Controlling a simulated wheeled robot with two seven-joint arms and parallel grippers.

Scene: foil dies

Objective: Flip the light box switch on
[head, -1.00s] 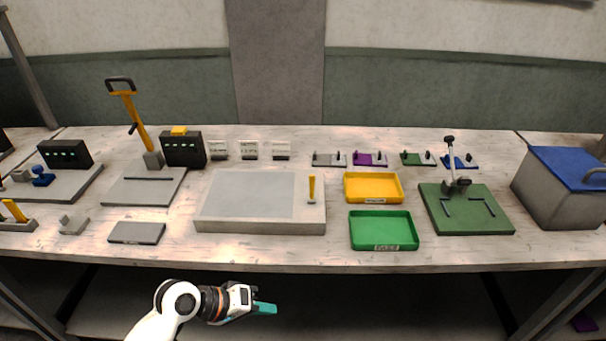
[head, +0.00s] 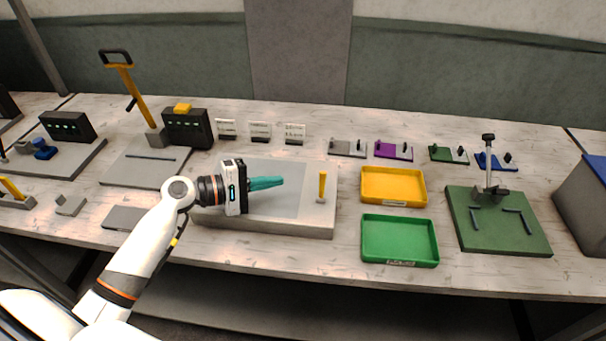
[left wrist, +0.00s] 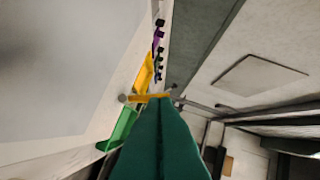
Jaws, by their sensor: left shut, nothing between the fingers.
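The light box (head: 285,222) is a low grey slab with a paler panel on top, in the middle of the bench. Its switch (head: 322,186) is a small yellow lever standing upright near the box's right end. In the left wrist view the yellow lever (left wrist: 150,98) shows just beyond the fingertips, with the pale panel (left wrist: 60,60) at left. My left gripper (head: 280,181) has teal fingers, shut and empty, over the panel and pointing right at the lever. A gap shows between fingertips and lever in the head view. My right gripper is not in view.
A yellow tray (head: 393,203) and a green tray (head: 366,248) lie right of the light box. Small white cards (head: 260,131) stand behind it. A green fixture (head: 463,228) with a post stands farther right. A lever press (head: 128,90) stands at left.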

